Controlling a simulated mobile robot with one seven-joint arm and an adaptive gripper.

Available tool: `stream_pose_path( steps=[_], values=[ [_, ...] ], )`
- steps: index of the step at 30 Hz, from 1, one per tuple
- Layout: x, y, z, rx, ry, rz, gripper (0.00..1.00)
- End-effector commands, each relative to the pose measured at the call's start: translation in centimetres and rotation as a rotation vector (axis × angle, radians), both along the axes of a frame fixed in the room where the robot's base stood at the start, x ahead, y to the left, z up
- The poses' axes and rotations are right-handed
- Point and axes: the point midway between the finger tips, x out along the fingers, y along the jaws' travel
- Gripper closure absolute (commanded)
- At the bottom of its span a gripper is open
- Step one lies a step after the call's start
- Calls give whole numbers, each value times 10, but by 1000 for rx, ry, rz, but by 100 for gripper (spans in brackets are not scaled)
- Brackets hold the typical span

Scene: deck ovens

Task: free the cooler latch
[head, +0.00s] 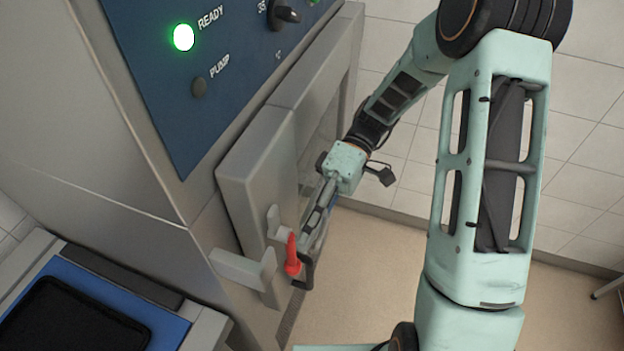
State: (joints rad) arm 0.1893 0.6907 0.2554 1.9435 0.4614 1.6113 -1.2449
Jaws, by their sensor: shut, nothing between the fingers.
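The cooler latch is on the front of the grey cooler door (250,180). It has a red lever (292,255) hanging down by a pale grey bracket (244,268). My gripper (308,255) is shut and empty, right beside the red lever on its right. I cannot tell whether the fingertips touch the lever. The lever and the grey latch parts hide some of the fingers. The state of the catch behind the lever is not visible.
A blue panel (165,95) above the door has a lit green READY lamp (183,37), a dark PUMP lamp (199,87) and a black knob (285,12). A blue surface with a black tray (75,318) is at lower left. Bare floor (375,270) lies right of the door.

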Motion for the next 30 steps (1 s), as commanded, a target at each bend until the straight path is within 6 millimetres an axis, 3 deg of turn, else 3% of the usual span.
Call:
stream_pose_path(
  steps=[30],
  values=[
    [-9,4,-5,-1,-6,0,100]
  ],
)
